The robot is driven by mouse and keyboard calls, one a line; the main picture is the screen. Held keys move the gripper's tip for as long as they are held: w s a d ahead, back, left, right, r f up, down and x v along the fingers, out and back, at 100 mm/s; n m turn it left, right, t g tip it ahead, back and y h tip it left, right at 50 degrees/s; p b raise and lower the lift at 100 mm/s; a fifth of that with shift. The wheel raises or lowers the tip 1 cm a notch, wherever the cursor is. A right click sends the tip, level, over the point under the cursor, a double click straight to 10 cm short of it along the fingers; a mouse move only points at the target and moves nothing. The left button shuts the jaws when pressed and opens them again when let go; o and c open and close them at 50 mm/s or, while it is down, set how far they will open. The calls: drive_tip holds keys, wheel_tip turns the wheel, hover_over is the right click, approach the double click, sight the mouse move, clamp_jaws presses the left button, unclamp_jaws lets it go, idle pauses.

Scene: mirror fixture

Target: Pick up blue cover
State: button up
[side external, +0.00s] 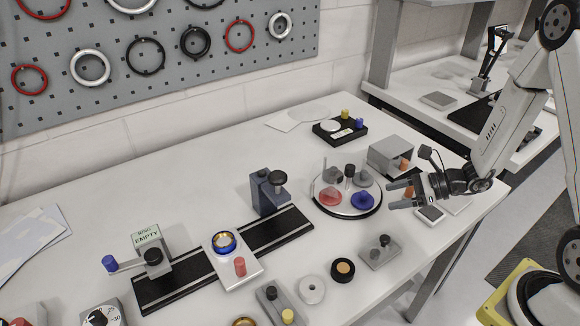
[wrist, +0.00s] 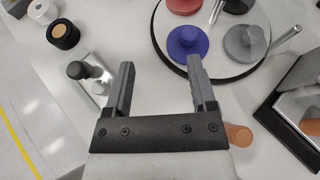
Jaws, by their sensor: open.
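The blue cover (side external: 362,200) is a round disc with a small knob on top. It lies on the round white tray with a dark rim (side external: 322,203), at the tray's front right. In the wrist view the blue cover (wrist: 188,43) is beyond the fingertips, nearer the right finger. My gripper (side external: 388,195) is open and empty, to the right of the blue cover in the side view. In the wrist view my gripper (wrist: 160,65) has its fingers wide apart with bare table between them.
A grey box (side external: 391,155) stands close behind my gripper. A black rail (side external: 285,230) lies left.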

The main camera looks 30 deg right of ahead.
sight(367, 193)
drive_tip(key=shift+w+d+f+m+t+h, duration=0.15)
drive_tip(key=shift+w+d+m+t+h, duration=0.15)
drive_tip(key=shift+d+m+t, duration=0.3)
drive_tip(key=shift+w+d+f+m+t+h, duration=0.1)
drive_tip(key=shift+w+d+m+t+h, duration=0.15)
drive_tip(key=shift+d+m+t, duration=0.35)
drive_tip(key=shift+w+a+f+g, duration=0.15)
drive_tip(key=shift+w+a+f, duration=0.15)
drive_tip(key=shift+w, duration=0.2)
drive_tip(key=shift+w+a+f+g, duration=0.15)
drive_tip(key=shift+w+a+f, duration=0.05)
drive_tip(key=shift+w+a, duration=0.25)
drive_tip(key=shift+x, duration=2.6)
clamp_jaws()
